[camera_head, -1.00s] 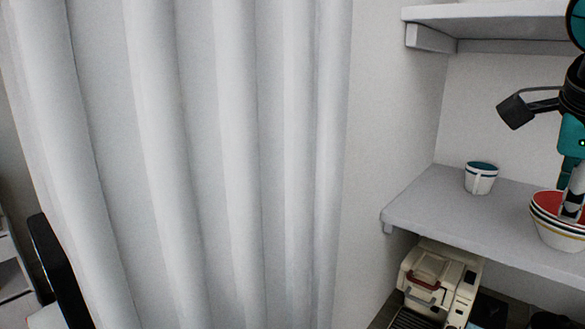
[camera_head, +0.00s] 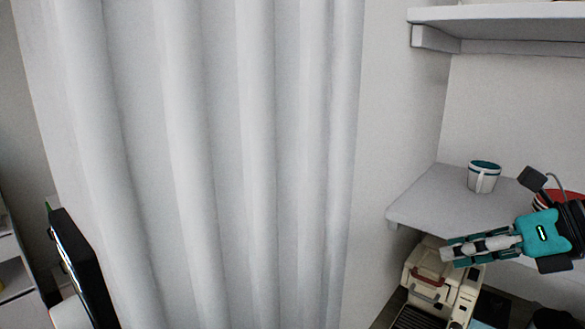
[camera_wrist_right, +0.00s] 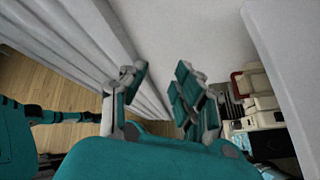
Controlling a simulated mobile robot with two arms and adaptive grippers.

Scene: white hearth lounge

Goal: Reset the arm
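My right gripper (camera_head: 450,251) is teal and grey and points left in the head view. It is in front of the lower shelf's edge and overlaps the coffee machine in the picture. In the right wrist view its two fingers (camera_wrist_right: 160,88) stand apart with nothing between them, so it is open and empty.
A white cup (camera_head: 482,178) stands on the lower shelf (camera_head: 430,205). A coffee machine (camera_head: 425,275) sits below the shelf. A white curtain (camera_head: 215,160) fills the left and middle.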

